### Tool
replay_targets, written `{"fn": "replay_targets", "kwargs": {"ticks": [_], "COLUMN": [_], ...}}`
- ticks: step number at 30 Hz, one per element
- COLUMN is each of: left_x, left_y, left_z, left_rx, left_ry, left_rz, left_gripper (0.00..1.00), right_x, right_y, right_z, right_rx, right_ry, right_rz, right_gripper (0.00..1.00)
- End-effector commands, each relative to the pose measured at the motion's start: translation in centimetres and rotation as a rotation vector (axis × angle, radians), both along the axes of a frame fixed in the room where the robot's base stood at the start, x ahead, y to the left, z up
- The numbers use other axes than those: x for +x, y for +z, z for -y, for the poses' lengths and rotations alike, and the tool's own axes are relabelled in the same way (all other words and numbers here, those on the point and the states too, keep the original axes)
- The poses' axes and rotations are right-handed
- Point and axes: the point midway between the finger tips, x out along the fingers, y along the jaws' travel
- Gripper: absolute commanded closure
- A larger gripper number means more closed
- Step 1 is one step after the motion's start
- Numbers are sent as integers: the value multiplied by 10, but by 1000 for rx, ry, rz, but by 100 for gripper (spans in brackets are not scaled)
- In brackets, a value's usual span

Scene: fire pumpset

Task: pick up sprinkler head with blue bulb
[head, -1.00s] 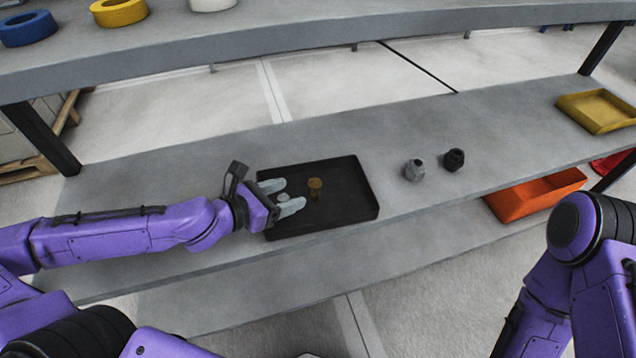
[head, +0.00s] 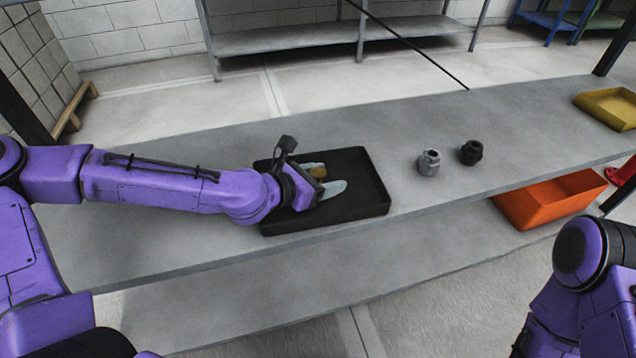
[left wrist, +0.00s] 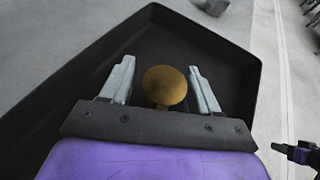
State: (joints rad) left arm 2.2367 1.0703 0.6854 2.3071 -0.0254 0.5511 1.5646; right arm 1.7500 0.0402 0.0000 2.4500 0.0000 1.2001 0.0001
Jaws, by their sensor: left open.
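A brass-coloured sprinkler head (left wrist: 164,86) shows in the left wrist view as a round disc between the two fingers, with a gap on each side. It also shows in the head view (head: 315,170), partly hidden by my left gripper. No bulb colour can be made out. My left gripper (head: 328,178) is open and low over the black tray (head: 372,195), its fingers on either side of the brass head.
The tray lies on a grey shelf (head: 230,150). A light grey fitting (head: 429,163) and a dark fitting (head: 470,153) stand right of the tray. A yellow bin (head: 608,108) is at the far right, and an orange bin (head: 550,200) is lower down.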

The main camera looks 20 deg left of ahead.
Motion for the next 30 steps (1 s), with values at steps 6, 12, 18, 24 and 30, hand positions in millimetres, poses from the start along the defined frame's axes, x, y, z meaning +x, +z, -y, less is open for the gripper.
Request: {"fn": "replay_targets", "kwargs": {"ticks": [6,12,18,24,30], "left_x": [0,-1,0,0,0], "left_y": [0,0,18,70,97], "left_z": [0,0,0,0,0], "left_rx": [1,0,-1,0,1], "left_ry": [0,-1,0,0,5], "left_rz": [-1,-1,1,4,0], "left_gripper": [88,96,96,96,96], "right_x": [0,0,0,0,0], "right_y": [0,0,9,31,42], "right_z": [0,0,0,0,0], "right_rx": [0,0,0,0,0], "right_ry": [0,0,0,0,0], "right_rz": [0,0,0,0,0], "right_gripper": [57,57,57,57,57]}}
